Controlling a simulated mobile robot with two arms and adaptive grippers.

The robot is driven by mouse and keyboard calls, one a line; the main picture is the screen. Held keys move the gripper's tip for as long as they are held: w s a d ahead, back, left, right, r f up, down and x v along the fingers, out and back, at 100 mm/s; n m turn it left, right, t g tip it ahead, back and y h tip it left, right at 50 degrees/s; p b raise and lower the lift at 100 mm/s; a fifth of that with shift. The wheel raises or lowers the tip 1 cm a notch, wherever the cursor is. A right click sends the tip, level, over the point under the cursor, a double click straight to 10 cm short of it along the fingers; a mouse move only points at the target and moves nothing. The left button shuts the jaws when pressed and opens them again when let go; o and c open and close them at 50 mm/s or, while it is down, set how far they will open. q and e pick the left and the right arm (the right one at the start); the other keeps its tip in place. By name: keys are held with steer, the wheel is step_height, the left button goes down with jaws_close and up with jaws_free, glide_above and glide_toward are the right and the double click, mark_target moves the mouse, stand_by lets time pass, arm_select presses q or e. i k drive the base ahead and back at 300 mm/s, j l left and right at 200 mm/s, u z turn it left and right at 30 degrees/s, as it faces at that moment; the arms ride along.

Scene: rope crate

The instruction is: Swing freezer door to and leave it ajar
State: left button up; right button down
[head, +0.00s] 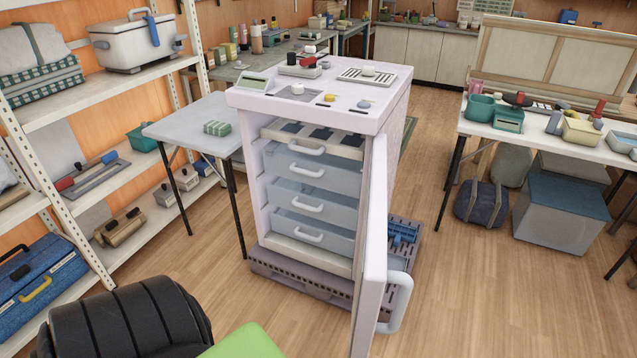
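A white upright freezer (290,112) stands in the middle of the head view, with its front facing me. Its freezer door (371,240) is wide open, hinged on the right side and sticking out towards me, seen nearly edge on. The pale loop door handle (401,300) is on the door's outer side, to the right, near its free edge. Inside are several clear drawers (304,192) with white handles, all appearing pushed in. The door's lower end reaches the bottom of the picture. Neither of my grippers shows in the view.
The freezer stands on a slatted pallet (290,279). A small table (185,128) stands close on its left, and metal shelves (90,105) are further left. Wooden floor (480,280) is clear right of the door. A black ribbed shape covers the bottom left.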

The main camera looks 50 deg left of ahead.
mark_target(372, 275)
steer(key=i+l+u, duration=0.15)
steer(key=u, duration=0.3)
steer(key=i+l+u, duration=0.2)
steer(key=u, duration=0.2)
steer(key=i+l+u, duration=0.1)
steer(key=l+u, duration=0.2)
steer(key=u, duration=0.15)
steer(key=i+l+u, duration=0.1)
steer(key=l+u, duration=0.35)
steer(key=j, duration=0.15)
